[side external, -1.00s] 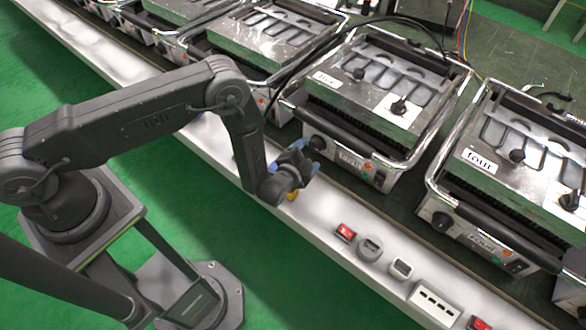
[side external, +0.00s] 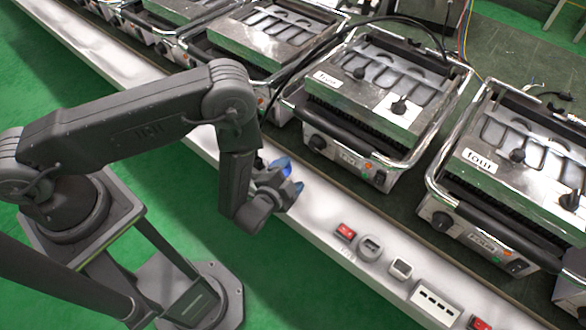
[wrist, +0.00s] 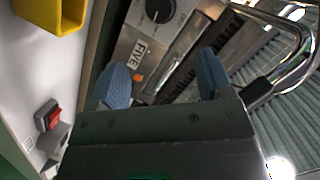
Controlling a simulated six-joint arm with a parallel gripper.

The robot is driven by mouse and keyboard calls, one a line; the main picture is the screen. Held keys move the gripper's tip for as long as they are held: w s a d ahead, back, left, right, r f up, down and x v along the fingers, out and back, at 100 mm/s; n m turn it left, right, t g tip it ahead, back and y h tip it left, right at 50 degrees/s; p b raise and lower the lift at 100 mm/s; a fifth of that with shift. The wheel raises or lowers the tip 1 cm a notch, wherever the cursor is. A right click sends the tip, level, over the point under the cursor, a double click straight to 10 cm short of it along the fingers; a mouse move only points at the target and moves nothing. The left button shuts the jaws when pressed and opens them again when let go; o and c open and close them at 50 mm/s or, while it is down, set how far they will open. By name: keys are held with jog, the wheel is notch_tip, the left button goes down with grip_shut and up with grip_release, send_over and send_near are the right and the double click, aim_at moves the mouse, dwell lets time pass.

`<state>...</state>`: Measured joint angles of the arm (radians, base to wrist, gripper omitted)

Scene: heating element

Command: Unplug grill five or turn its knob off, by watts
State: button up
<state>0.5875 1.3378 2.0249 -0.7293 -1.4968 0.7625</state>
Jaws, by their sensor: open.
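Grill five (side external: 372,95) is the silver grill in the middle of the side view, with "five" labels on its lid and front. In the wrist view, a black knob (wrist: 159,10) with a dial scale sits at the top, by the "FIVE" label (wrist: 140,52) and an orange light (wrist: 137,76). My gripper (side external: 291,175) is open, in front of the grill and apart from it. Its blue fingers (wrist: 162,75) show empty in the wrist view. I cannot make out grill five's plug.
Grill four (side external: 510,165) stands to the right, and more grills stand to the left. The white front ledge holds a red switch (side external: 346,232), a round grey part (side external: 370,248) and a socket strip (side external: 435,303). A yellow object (wrist: 50,15) is upper left in the wrist view.

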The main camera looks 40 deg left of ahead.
aim_at(315, 147)
jog(key=x, duration=1.3)
jog(key=shift+w, duration=0.3)
jog(key=shift+d, duration=0.1)
jog(key=c, duration=0.9)
jog(key=shift+n+h, duration=0.3)
jog(key=shift+n, duration=0.3)
jog(key=o, duration=0.9)
jog(key=shift+s, duration=0.1)
